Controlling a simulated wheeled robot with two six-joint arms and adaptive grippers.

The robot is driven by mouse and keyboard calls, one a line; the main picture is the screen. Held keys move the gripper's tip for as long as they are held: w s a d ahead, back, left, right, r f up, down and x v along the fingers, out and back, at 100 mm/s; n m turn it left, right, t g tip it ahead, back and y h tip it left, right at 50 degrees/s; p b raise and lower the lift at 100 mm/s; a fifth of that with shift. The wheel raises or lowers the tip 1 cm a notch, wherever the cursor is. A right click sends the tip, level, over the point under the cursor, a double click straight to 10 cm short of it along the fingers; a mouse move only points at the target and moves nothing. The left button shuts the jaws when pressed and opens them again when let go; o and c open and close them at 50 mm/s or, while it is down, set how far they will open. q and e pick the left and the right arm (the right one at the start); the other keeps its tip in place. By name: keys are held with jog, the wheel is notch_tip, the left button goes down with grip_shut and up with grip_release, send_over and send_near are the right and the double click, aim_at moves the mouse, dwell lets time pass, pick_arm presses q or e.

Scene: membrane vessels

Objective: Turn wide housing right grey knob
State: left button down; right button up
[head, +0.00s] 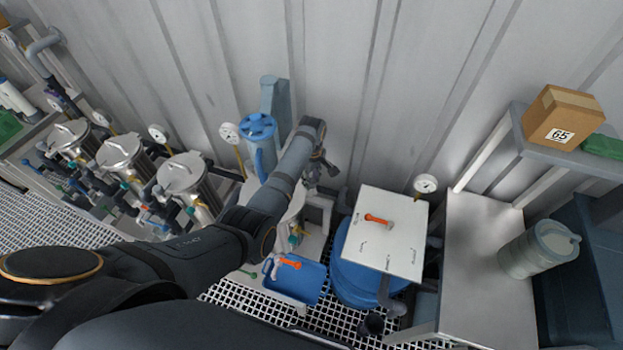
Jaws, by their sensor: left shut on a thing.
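The wide housing (294,208) appears to be the pale, broad vessel behind my left forearm. My arm covers most of it. My left gripper (326,172) is at its upper right side, close to the wall. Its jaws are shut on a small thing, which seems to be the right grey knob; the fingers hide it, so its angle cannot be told. My right gripper is out of view.
Steel vessels (184,174) with gauges stand at left. A blue canister (258,128) is left of my gripper. A blue tray (296,281) lies below. A white panel with an orange handle (378,219) and a grey bench (480,275) are at right.

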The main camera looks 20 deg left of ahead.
aim_at(312, 181)
pick_arm(q)
jog(key=m, duration=0.3)
jog(key=shift+m, duration=0.4)
jog(key=m, duration=0.3)
jog(key=shift+m, duration=0.3)
jog(key=m, duration=0.6)
jog(key=shift+m, duration=0.3)
jog(key=c, duration=1)
grip_release()
jog(key=shift+r, duration=0.1)
notch_tip(312, 181, up, 12)
jog(key=shift+f, duration=0.1)
